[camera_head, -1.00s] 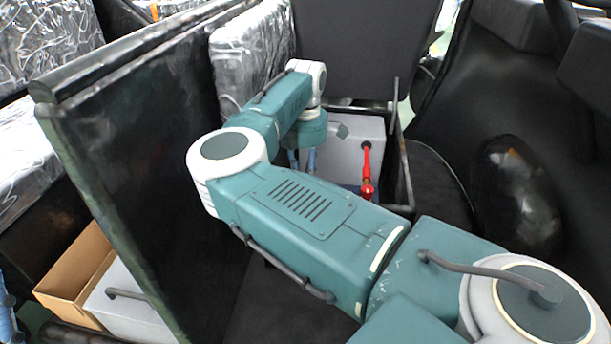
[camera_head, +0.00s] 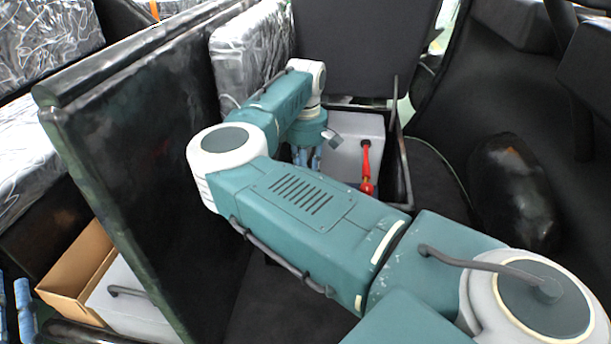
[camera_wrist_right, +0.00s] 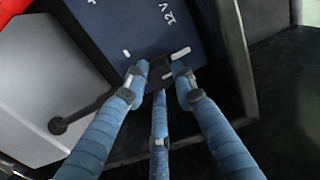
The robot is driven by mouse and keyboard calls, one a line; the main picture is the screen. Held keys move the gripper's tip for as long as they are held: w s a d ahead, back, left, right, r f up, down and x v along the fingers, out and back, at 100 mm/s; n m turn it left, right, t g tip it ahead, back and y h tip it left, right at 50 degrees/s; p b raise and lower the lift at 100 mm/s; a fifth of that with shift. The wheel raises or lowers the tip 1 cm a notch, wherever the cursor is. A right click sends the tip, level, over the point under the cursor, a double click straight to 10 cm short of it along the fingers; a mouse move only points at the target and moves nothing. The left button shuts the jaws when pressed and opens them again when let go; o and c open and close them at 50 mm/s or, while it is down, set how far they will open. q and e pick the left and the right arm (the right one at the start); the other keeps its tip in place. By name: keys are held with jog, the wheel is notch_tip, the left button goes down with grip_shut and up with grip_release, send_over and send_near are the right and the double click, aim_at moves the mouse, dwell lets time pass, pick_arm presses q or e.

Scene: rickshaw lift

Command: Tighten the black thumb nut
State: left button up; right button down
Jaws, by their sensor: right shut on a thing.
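In the right wrist view, the black thumb nut (camera_wrist_right: 158,72) sits at the edge of a dark blue battery (camera_wrist_right: 125,32) marked "12 V". My right gripper (camera_wrist_right: 158,82) has its blue fingers closed around the nut, which they partly hide. In the head view my right gripper (camera_head: 307,157) points down into an open compartment, and the nut is hidden there by my arm. My left gripper (camera_head: 14,310) shows only in part at the lower left edge, away from the battery, so its opening is unclear.
A grey box (camera_head: 350,143) stands in the compartment, with a red cable (camera_head: 366,165) on it. A black panel (camera_head: 150,170) stands upright left of my right arm. An open cardboard box (camera_head: 75,265) lies beyond it.

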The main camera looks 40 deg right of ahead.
dwell(0.3)
jog(key=c, duration=1.4)
grip_release()
jog(key=shift+r, duration=0.1)
notch_tip(320, 180, up, 12)
